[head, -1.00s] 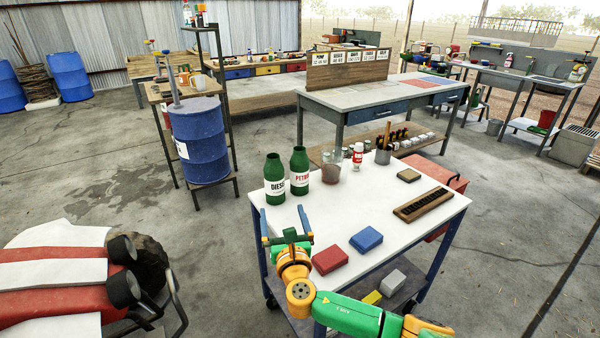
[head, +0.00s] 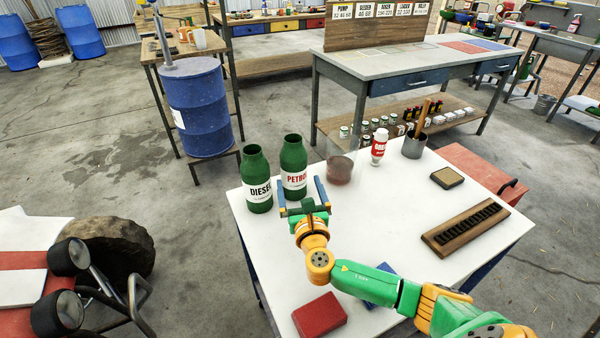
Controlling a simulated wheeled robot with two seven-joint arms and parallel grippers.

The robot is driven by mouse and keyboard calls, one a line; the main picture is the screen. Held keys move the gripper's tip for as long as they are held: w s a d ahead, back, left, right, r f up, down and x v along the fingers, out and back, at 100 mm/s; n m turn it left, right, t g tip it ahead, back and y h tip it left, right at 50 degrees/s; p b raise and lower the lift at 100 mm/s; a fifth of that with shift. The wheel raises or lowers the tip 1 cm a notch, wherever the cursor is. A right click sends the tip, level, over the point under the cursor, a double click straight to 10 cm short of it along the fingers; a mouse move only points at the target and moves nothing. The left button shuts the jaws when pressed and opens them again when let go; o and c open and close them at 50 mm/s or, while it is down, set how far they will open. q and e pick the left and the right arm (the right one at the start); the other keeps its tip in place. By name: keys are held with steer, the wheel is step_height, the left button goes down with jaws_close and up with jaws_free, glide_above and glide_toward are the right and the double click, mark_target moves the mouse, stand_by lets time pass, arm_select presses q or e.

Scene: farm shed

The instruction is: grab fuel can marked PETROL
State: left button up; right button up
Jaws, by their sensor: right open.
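The fuel can marked PETROL (head: 293,160) is a green bottle with a white label and red lettering. It stands upright at the far left part of the white-topped cart (head: 385,235). A similar green can marked DIESEL (head: 256,172) stands upright just to its left. My right gripper (head: 300,187) is open and empty, its two blue fingers spread and pointing at the PETROL can from the near side. The fingertips appear close to the can's lower part; I cannot tell whether they touch it. My left gripper is not in view.
A clear beaker (head: 341,165) and a red-and-white bottle (head: 379,147) stand to the right of the PETROL can. A pen cup (head: 414,146), a sponge-like block (head: 447,178) and a slotted wooden tray (head: 466,226) lie further right. A red box (head: 319,315) lies near the front edge.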

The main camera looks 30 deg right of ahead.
mark_target(296, 183)
steer(key=f+b, duration=0.3)
steer(key=f, duration=0.1)
steer(key=shift+s+a, duration=0.2)
steer(key=shift+a, duration=0.05)
steer(key=shift+w+d, duration=0.15)
steer(key=shift+w, duration=0.05)
steer(key=x, duration=0.7)
steer(key=shift+r+b, duration=0.25)
steer(key=shift+b, duration=0.15)
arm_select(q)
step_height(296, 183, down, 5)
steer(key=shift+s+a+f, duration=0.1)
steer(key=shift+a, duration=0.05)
arm_select(e)
steer(key=shift+s, duration=0.1)
steer(key=c, duration=1.4)
steer(key=shift+r, duration=0.15)
steer(key=shift+c, duration=0.2)
